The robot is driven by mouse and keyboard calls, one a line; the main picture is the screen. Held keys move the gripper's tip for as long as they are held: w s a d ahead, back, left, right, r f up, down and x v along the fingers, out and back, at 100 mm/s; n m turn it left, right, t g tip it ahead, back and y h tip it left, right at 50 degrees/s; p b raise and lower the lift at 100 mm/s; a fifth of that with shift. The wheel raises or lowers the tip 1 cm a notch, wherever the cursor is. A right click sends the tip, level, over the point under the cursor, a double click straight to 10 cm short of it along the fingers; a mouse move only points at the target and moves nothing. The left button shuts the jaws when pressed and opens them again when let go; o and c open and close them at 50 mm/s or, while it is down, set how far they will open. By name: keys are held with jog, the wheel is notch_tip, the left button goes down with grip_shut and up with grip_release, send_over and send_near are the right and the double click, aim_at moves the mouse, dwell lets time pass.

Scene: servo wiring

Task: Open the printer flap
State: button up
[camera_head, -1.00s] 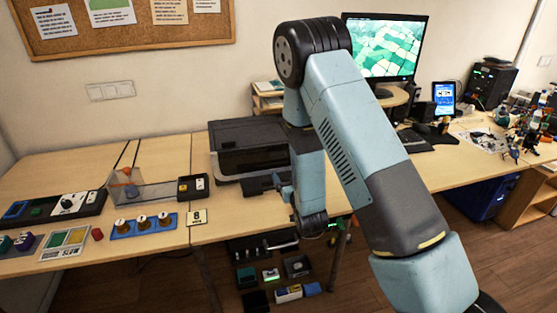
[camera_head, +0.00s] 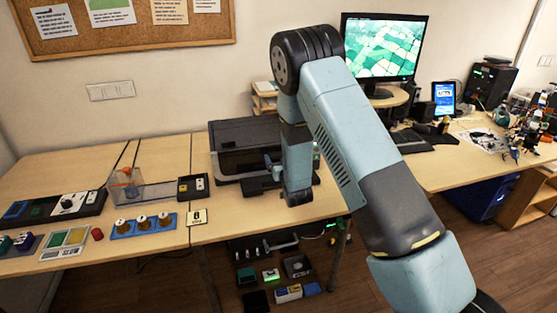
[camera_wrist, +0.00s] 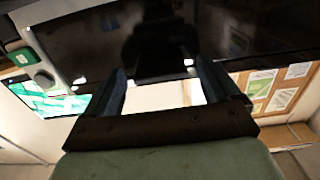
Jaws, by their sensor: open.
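The black printer (camera_head: 240,135) sits on the wooden desk against the wall, left of my arm. Its glossy front panel (camera_head: 238,162) looks closed; my wrist hides its right part. My gripper (camera_head: 273,165) is at the printer's front, mostly hidden behind my wrist in the head view. In the wrist view, my gripper (camera_wrist: 160,70) is open with its two fingers apart. A dark glossy surface of the printer (camera_wrist: 150,35) fills the top middle, close to the fingertips. I see nothing held between the fingers, and contact with the panel cannot be told.
Left of the printer are a clear bin (camera_head: 140,188), a blue tray with knobs (camera_head: 143,226) and control boxes (camera_head: 55,205). The monitor (camera_head: 385,45) and keyboard (camera_head: 412,138) are at the right. Small items lie below the desk's front edge.

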jog(key=shift+c, duration=0.4)
jog(key=c, duration=1.4)
jog(key=shift+s+d+f, duration=0.15)
jog(key=shift+s+f, duration=0.25)
jog(key=shift+s, duration=0.1)
jog(key=shift+s+d+f, duration=0.15)
jog(key=shift+s+f, duration=0.25)
jog(key=shift+s, duration=0.1)
jog(key=shift+c, duration=0.2)
jog(key=o, duration=1.5)
jog(key=shift+w, duration=0.15)
jog(key=v, duration=1.3)
jog(key=shift+s, duration=0.4)
